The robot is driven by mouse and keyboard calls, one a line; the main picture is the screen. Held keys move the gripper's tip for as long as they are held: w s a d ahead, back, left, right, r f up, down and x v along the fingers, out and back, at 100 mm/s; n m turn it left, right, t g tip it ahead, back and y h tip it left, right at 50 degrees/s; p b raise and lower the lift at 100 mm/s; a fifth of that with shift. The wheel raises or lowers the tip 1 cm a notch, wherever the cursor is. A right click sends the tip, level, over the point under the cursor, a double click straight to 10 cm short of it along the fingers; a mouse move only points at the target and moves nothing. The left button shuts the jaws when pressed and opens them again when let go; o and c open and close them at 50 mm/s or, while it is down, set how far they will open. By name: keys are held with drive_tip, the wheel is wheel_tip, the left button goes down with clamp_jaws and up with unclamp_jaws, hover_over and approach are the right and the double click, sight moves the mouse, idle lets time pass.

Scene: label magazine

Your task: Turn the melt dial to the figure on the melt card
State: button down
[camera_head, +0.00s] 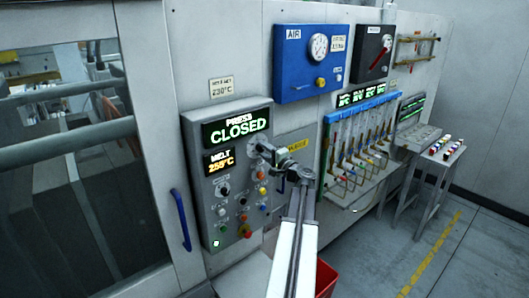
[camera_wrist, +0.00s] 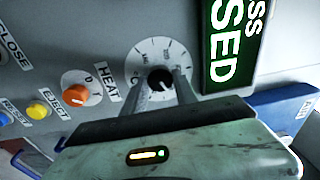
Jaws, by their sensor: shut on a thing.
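The melt card (camera_head: 222,88), a small pale card on the wall above the press panel, appears to read 230°C. The panel's orange MELT display (camera_head: 220,161) appears to read 255°C. The melt dial has a round white marked plate and a black knob (camera_wrist: 159,79), seen in the wrist view beside the HEAT label. My gripper (camera_wrist: 162,88) is shut on this knob, one finger on each side. In the head view my gripper (camera_head: 264,150) reaches the panel at the right of the displays and hides most of the dial. The knob's exact pointer reading is unclear.
The grey press panel (camera_head: 195,180) also carries a green CLOSED display (camera_head: 236,131) and several knobs and buttons. An orange knob (camera_wrist: 76,95) and a yellow EJECT button (camera_wrist: 37,110) sit near the dial. A blue AIR panel (camera_head: 290,75) is up and right.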

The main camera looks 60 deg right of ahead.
drive_tip(key=shift+n+t+y, duration=0.3)
drive_tip(key=shift+n+y, duration=0.1)
drive_tip(key=shift+n, duration=3.4)
drive_tip(key=c, duration=1)
unclamp_jaws()
drive_tip(key=b+v, duration=0.1)
drive_tip(key=v, duration=0.7)
drive_tip(key=shift+d+r, duration=0.1)
